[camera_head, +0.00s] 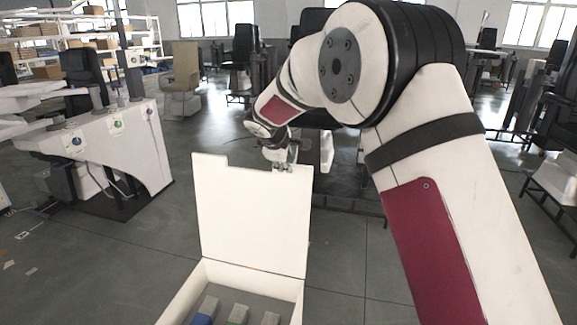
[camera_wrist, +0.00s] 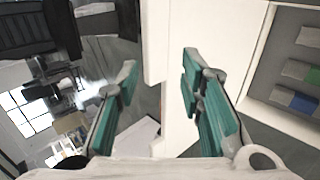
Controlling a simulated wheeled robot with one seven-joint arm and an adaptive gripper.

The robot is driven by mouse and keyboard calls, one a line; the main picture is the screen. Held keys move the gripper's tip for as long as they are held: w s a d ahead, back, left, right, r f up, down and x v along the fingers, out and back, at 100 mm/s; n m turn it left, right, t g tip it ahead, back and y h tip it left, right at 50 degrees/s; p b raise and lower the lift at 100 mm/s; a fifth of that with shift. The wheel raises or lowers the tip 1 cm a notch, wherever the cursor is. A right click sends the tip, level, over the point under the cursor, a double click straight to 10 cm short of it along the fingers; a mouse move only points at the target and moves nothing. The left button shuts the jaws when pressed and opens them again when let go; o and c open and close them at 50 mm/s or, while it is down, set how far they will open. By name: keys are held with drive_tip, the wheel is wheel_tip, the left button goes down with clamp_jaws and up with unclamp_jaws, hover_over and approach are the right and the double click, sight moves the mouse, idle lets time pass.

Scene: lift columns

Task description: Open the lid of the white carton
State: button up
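The white carton (camera_head: 184,292) stands low at the front in the head view, with its lid (camera_head: 255,220) raised about upright along the far side. The lid also shows in the wrist view as a white panel (camera_wrist: 210,30), with the carton's inside to its right. My gripper (camera_head: 283,165) is at the lid's upper edge in the head view. In the wrist view my gripper (camera_wrist: 160,74) has its two green-padded fingers spread apart. The right finger overlaps the lid panel, and part of the lid's edge shows between the fingers. I cannot tell whether either finger touches it.
Several small blocks with grey, blue and green parts (camera_head: 236,314) lie inside the carton. A white workstation (camera_head: 130,150) stands to the left, and office chairs (camera_head: 240,62) stand behind. Grey floor (camera_head: 110,270) is free left of the carton.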

drive_tip(key=shift+v, duration=2.1)
drive_tip(key=s+d+r+m+g+p, duration=0.1)
drive_tip(key=s+d+r+m+p, duration=0.15)
drive_tip(key=s+d+r, duration=0.6)
drive_tip(key=s+d+r+m+g+p, duration=0.1)
drive_tip(key=s+d+r+m, duration=0.3)
drive_tip(key=s, duration=1)
drive_tip(key=s+f+m+g+y+p, duration=0.1)
drive_tip(key=s+m, duration=0.2)
drive_tip(key=s, duration=1.1)
drive_tip(key=s+d+f+m+g+y+p, duration=0.1)
drive_tip(key=s+m, duration=0.3)
drive_tip(key=s, duration=1.1)
drive_tip(key=shift+s+d+f+y+p, duration=0.25)
drive_tip(key=shift+d+y+p, duration=0.1)
drive_tip(key=shift+y+p, duration=0.25)
